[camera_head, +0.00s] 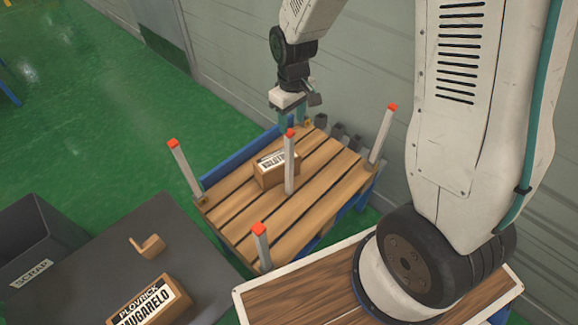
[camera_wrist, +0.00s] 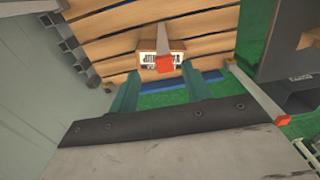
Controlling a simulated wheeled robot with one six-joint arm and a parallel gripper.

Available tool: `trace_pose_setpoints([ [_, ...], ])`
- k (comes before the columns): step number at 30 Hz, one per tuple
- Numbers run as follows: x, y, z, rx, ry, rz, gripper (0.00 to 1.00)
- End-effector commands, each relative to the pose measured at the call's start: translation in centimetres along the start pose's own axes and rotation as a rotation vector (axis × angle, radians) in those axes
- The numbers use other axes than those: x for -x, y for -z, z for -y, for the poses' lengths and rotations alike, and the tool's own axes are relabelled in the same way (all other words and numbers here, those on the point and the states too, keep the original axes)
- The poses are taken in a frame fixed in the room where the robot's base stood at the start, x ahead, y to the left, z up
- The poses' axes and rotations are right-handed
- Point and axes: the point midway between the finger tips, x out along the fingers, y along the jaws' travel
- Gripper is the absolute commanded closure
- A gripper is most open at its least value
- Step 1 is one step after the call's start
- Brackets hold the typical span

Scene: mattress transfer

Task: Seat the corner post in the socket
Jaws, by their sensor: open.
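A pale post with a red cap (camera_head: 290,162) stands upright on the slatted wooden pallet (camera_head: 240,222), inward from its edges, beside a cardboard box. In the wrist view the same post (camera_wrist: 166,42) points its red cap towards the camera. My gripper (camera_head: 291,121) is open above the pallet's far edge. Its fingers (camera_wrist: 165,90) are well apart with nothing gripped; the post shows beyond and between them. A small block, perhaps the socket (camera_head: 320,122), sits at the far corner. Similar red-capped posts stand at the left (camera_head: 184,168), front (camera_head: 262,248) and right (camera_head: 382,137) corners.
The box (camera_head: 270,177) lies on the pallet by the post. Grey square tubes (camera_head: 357,142) line the far side near the wall. A dark table (camera_head: 150,215) with another box (camera_head: 150,304) and a small wooden bracket (camera_head: 148,246) is at left, beside a scrap bin (camera_head: 35,235).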

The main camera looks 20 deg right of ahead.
Motion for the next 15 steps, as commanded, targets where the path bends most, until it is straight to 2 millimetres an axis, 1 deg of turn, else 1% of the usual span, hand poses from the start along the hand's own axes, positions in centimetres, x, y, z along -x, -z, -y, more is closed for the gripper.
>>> trace_pose_setpoints([
  [3, -1.5, 0.0, 0.1, 0.002, 0.001, 0.004, 0.52],
  [8, -3.2, 0.1, 0.3, 0.002, 0.002, 0.005, 0.52],
  [15, -6.7, 0.4, 0.6, 0.002, 0.001, 0.004, 0.52],
])
